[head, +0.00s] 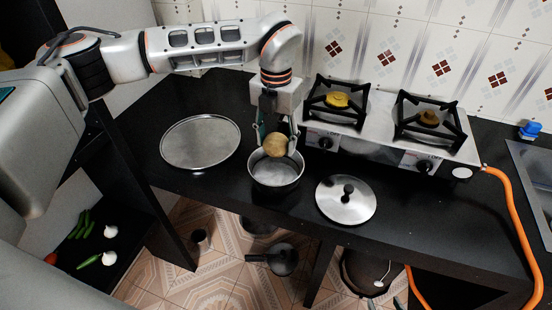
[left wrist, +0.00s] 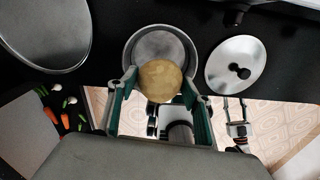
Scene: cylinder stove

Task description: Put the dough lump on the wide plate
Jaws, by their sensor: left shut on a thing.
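The dough lump (head: 275,145) is a round tan ball. My left gripper (head: 276,140) is shut on it and holds it above the open metal pot (head: 277,182). The left wrist view shows the dough lump (left wrist: 160,80) between the two fingers, in front of the pot (left wrist: 187,48). The wide plate (head: 200,142) is a flat round metal plate on the black counter, left of the pot. Part of the wide plate (left wrist: 48,35) shows at the upper left of the left wrist view. My right gripper is not in the head view.
A two-burner stove (head: 385,120) stands at the back right of the pot. A metal lid with a black knob (head: 346,200) lies right of the pot. An orange hose (head: 512,205) hangs at the right. Vegetables (head: 92,240) lie on a low shelf.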

